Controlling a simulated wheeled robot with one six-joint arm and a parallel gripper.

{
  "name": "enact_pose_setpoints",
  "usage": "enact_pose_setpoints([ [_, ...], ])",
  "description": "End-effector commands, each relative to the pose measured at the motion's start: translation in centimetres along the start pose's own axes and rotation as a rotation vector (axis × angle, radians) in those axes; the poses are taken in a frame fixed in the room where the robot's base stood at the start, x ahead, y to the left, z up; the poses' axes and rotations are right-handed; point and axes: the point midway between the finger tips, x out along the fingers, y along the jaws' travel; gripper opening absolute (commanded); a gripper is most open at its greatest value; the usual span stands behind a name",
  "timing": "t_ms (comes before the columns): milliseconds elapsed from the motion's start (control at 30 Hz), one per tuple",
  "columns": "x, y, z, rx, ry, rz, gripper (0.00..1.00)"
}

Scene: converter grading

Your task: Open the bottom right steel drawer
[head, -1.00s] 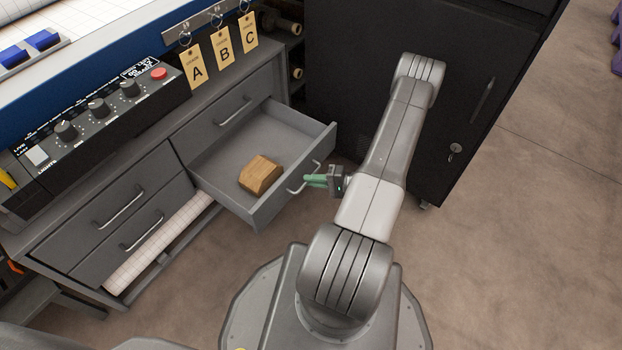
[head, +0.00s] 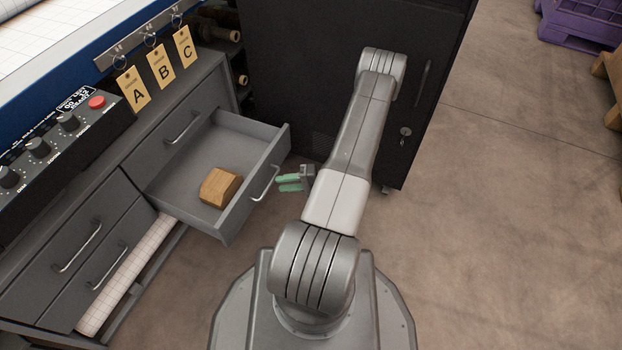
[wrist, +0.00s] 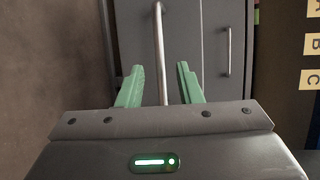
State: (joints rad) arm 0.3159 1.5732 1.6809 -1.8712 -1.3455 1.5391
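The bottom right steel drawer (head: 252,200) stands pulled out of the grey cabinet in the head view, with a wooden block (head: 220,187) lying inside it. Its bar handle (head: 265,183) is on the front face. My gripper (head: 279,183), with green fingers, is just off the drawer front, to the right of the handle, with a small gap. In the wrist view my gripper (wrist: 160,88) is open, and the handle (wrist: 159,50) runs lengthwise between its fingers without visible contact. How deep the bar sits between them is hard to tell.
The upper right drawer (head: 180,128) is shut above. A paper roll (head: 130,275) lies low beside the open drawer. A black cabinet (head: 310,80) stands behind my arm. Tags A, B and C (head: 160,65) hang above the worktop.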

Motion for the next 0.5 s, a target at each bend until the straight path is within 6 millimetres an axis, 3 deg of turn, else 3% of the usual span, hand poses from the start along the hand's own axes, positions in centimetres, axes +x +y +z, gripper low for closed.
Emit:
enact_pose_setpoints([
  [300,-6.2,-0.2,-0.1,-0.001,0.005,0.000,0.32],
  [500,-8.8,-0.1,0.0,0.000,0.003,0.001,0.32],
])
